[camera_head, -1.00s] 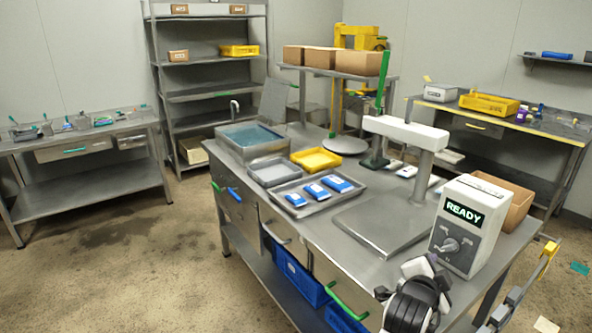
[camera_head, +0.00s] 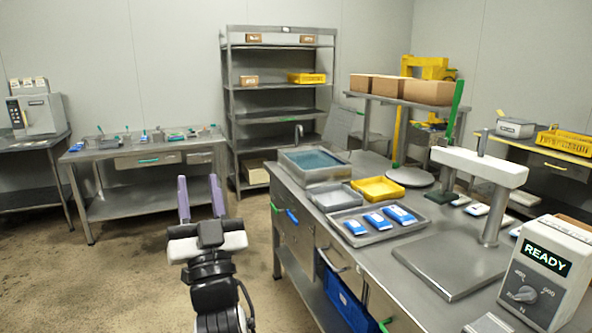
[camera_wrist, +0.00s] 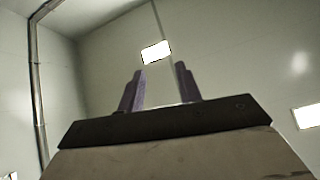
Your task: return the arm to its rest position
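My gripper (camera_head: 201,196) stands upright in the head view, its two purple fingers pointing up and spread apart. It is over open floor to the left of the steel worktable (camera_head: 420,240), with no contact to anything. In the wrist view my gripper (camera_wrist: 159,86) shows both fingers apart with nothing between them. Behind them are only pale walls, the ceiling and a bright lamp (camera_wrist: 155,52).
The worktable holds a tray (camera_head: 352,238) with blue-and-white pouches, a yellow tray (camera_head: 378,182), a water basin (camera_head: 335,178) and a control box reading READY (camera_head: 540,270). A side table (camera_head: 135,160) and a shelf rack (camera_head: 275,88) stand behind. Floor at left is clear.

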